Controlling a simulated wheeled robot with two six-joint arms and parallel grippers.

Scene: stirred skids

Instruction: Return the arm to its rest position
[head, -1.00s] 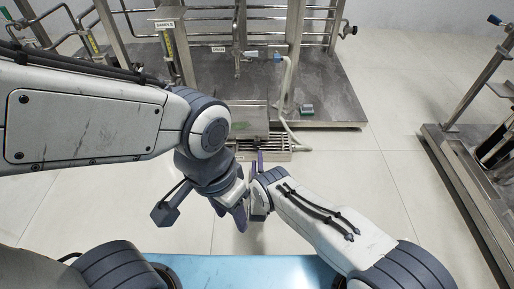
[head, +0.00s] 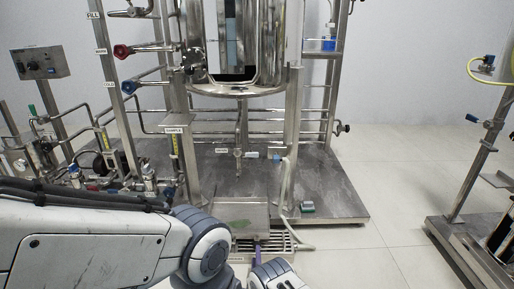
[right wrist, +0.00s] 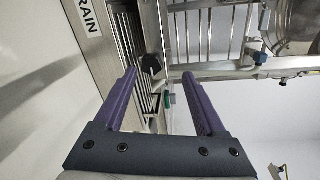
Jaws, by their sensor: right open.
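My right gripper (head: 257,250) shows only as a purple finger at the bottom middle of the head view, in front of the floor grate. In the right wrist view its two purple fingers (right wrist: 159,74) stand wide apart with nothing held between them. Part of my right arm shows at the bottom edge of the head view. My left arm comes in from the left and fills the lower left. My left gripper is below the picture and cannot be seen.
A steel skid with a tank (head: 273,45) on a metal platform (head: 335,195) stands ahead. A shallow steel tray (head: 240,213) and a grate (head: 279,240) lie at its front edge. A second skid (head: 470,235) is at the right. Open floor (head: 385,240) lies between them.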

